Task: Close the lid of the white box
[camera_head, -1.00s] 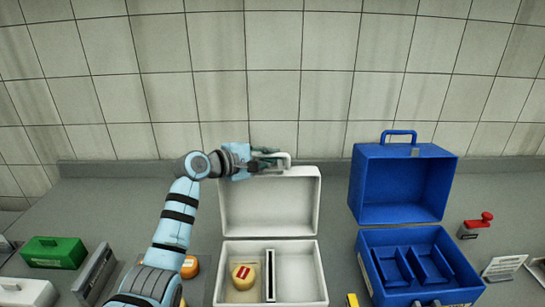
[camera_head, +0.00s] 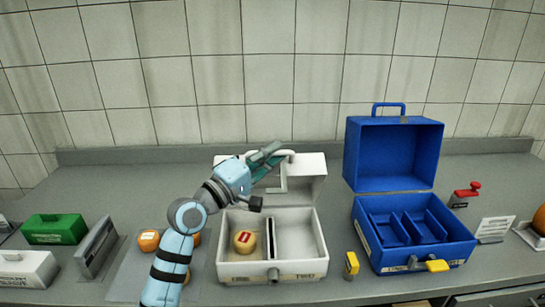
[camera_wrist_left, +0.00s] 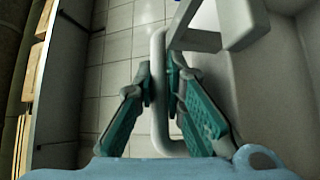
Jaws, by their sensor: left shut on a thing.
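The white box (camera_head: 242,269) stands on the counter with its lid (camera_head: 309,186) raised and tilted forward over the back of the box. A cheese wheel (camera_head: 244,239) with a red mark lies in its left compartment, beside an upright divider. My left gripper (camera_head: 270,160) is at the top of the lid, shut on the lid's white handle. In the left wrist view, the handle (camera_wrist_left: 159,95) runs between the two teal fingers (camera_wrist_left: 160,78). My left arm hides part of the lid. My right gripper is not in view.
An open blue box (camera_head: 452,248) stands to the right, with a small yellow object (camera_head: 351,265) between the boxes. A green box (camera_head: 54,229), a grey upright holder (camera_head: 97,248) and orange wheels (camera_head: 149,240) are on the left. A tiled wall is behind.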

